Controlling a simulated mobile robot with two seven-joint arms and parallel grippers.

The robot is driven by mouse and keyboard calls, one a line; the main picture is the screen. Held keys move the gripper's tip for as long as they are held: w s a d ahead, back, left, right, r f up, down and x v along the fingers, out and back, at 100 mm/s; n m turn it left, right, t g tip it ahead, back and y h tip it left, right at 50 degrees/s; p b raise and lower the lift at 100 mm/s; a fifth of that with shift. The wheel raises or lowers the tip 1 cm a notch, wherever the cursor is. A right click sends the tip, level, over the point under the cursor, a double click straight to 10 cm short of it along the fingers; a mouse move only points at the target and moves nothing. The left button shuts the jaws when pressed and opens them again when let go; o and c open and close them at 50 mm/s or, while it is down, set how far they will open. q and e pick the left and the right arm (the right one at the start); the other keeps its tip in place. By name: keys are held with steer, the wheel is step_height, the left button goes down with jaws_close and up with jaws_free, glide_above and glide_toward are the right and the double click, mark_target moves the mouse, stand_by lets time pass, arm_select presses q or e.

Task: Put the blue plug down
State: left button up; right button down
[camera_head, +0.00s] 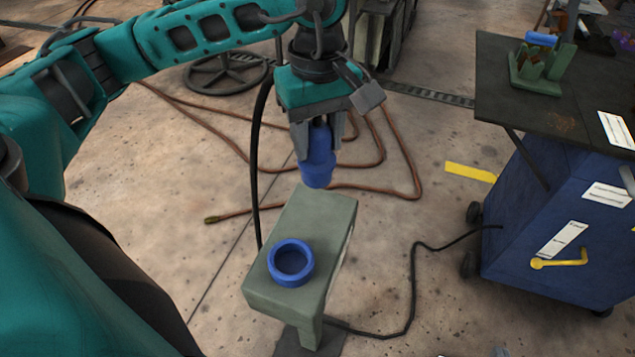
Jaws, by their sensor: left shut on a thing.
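The blue plug (318,171) is held upright in my left gripper (319,130), whose fingers are shut on its upper part. The plug hangs over or just behind the far end of a grey-green stand (325,220). Its height above the stand is hard to tell. A blue ring-shaped socket (291,263) with a dark hollow sits on the near part of the stand top, nearer to me than the plug. My right gripper is not in view.
A blue wheeled cabinet (560,220) with a dark top stands at the right, with a green block holder (540,68) on it. A brown hose (375,195) and a black cable (412,290) lie on the floor. The far end of the stand top is bare.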

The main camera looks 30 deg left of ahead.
mark_target(318, 163)
arm_select(q)
step_height(318, 163, down, 5)
steer(key=shift+f, duration=0.1)
step_height(318, 163, down, 4)
steer(key=shift+f+b, duration=0.1)
steer(key=shift+b, duration=0.45)
steer(key=shift+f, duration=0.1)
steer(key=o, duration=0.7)
steer(key=shift+f, duration=0.1)
steer(key=o, duration=0.5)
